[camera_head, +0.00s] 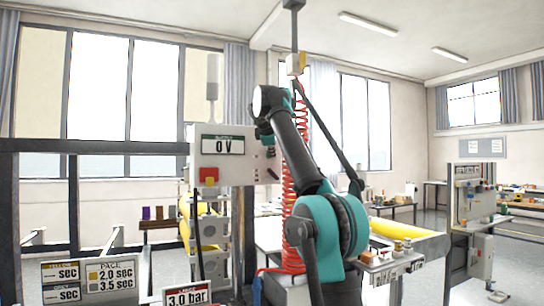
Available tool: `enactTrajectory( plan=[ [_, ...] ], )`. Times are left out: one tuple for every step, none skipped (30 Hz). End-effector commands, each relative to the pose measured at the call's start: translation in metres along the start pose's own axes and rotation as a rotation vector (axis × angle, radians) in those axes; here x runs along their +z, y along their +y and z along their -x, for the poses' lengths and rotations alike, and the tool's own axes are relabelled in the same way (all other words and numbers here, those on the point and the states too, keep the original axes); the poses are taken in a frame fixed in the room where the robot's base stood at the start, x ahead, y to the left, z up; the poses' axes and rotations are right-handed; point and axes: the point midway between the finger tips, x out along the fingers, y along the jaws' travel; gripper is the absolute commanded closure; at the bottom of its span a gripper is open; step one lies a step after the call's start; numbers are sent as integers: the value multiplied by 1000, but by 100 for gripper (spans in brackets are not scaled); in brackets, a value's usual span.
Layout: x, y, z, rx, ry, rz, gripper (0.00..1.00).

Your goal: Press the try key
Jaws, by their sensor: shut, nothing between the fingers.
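A pale control box (225,155) stands left of my arm, with a green-framed display (222,145) reading 0 V and a red square part (209,177) below it. I cannot make out a key labelled "try" in this view. My teal and black arm rises from the lower middle and bends toward the right side of this box. My gripper (268,139) shows only as a small dark end beside the box's right edge. It is shut and empty. I cannot tell whether it touches the box.
A sign reading 3.0 bar (187,297) and boards with seconds readings (110,274) stand at lower left. A red coiled hose (291,190) hangs behind my arm. A yellow roller (405,238) lies to the right. A grey panel stand (473,215) is farther right.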

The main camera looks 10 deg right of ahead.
Motion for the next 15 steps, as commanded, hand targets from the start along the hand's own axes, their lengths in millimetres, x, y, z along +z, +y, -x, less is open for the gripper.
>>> enactTrajectory(
  plan=[
    [0, 0, 0, 0, 1, 0, 100],
    [0, 0, 0, 0, 1, 0, 100],
    [0, 0, 0, 0, 1, 0, 100],
    [0, 0, 0, 0, 1, 0, 100],
    [0, 0, 0, 0, 1, 0, 100],
    [0, 0, 0, 0, 1, 0, 100],
    [0, 0, 1, 0, 1, 0, 100],
    [0, -1, 1, 0, 1, 0, 100],
    [1, -1, 2, 0, 1, 0, 100],
    [2, -2, 3, 0, 1, 0, 100],
    [2, -3, 4, 0, 1, 0, 100],
    [3, -4, 5, 0, 1, 0, 100],
    [4, -4, 7, 0, 1, 0, 100],
    [5, -5, 8, 0, 1, 0, 100],
    [6, -7, 9, 0, 1, 0, 100]
  ],
)
